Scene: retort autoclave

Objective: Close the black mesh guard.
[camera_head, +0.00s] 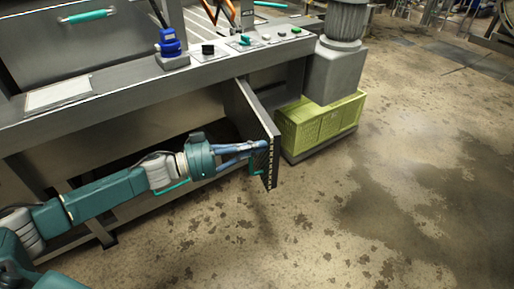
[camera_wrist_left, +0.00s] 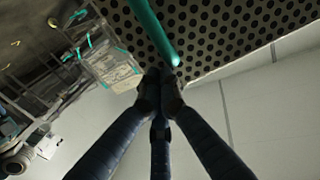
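The mesh guard (camera_head: 250,112) stands swung open, sticking out from the front of the machine's lower opening. My left gripper (camera_head: 264,145) is at the guard's outer part, close to the handle. In the left wrist view its fingers (camera_wrist_left: 160,78) come together at the tips, near the handle's end. I see nothing clearly held between them; contact is hard to tell. My right gripper is out of view.
The grey machine counter (camera_head: 130,98) with buttons and a blue device (camera_head: 170,42) runs above my left arm. A yellow-green crate (camera_head: 322,122) sits on the floor right of the guard, below a grey motor housing (camera_head: 335,70). The stained floor (camera_head: 350,210) in front is clear.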

